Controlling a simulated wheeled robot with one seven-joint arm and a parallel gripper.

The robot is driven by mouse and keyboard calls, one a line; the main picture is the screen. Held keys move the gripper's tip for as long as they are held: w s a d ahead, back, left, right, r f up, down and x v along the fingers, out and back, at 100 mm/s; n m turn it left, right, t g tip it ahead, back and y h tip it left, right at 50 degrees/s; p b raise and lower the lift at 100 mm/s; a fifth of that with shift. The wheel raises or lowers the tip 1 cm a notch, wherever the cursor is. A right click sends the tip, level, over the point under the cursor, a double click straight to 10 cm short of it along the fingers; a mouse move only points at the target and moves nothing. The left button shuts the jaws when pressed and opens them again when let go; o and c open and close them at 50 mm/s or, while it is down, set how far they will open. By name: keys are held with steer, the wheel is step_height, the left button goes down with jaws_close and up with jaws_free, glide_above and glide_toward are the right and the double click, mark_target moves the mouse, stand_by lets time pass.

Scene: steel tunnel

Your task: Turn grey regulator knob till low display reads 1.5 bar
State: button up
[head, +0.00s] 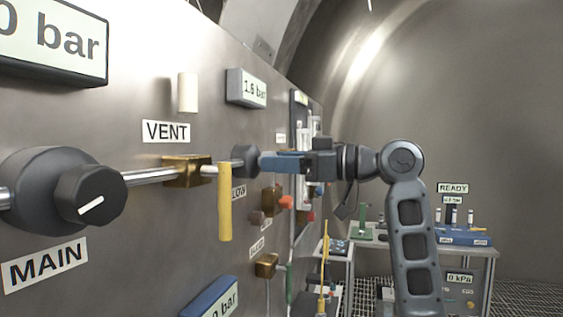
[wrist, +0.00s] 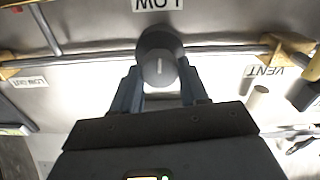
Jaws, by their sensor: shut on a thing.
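The grey regulator knob (head: 245,161) sits on the steel panel to the right of the yellow vent handle, and it also shows in the wrist view (wrist: 160,68) with a pale pointer mark on its face. My gripper (head: 268,162) reaches it from the right and is shut on it. In the wrist view, one blue-grey finger lies on each side of the knob. The small display (head: 247,88) above the knob reads 1.6 bar. The LOW label (wrist: 158,4) appears upside down in the wrist view; in the head view it is partly hidden by the yellow handle.
The large black MAIN knob (head: 92,195) stands out at the left, below a display (head: 55,40) cut off at "0 bar". The yellow vent handle (head: 224,202) hangs close to the grey knob. A white peg (head: 187,92) juts out above the VENT label. Benches (head: 465,245) stand at the right.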

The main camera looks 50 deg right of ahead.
steer(key=c, duration=0.4)
steer(key=n+b, duration=0.2)
steer(key=b, duration=0.1)
steer(key=o, duration=1.1)
steer(key=shift+c, duration=0.2)
steer(key=b+v, duration=0.1)
steer(key=v, duration=0.6)
steer(key=shift+s+b, duration=0.3)
steer(key=shift+s, duration=0.1)
steer(key=shift+d, duration=0.1)
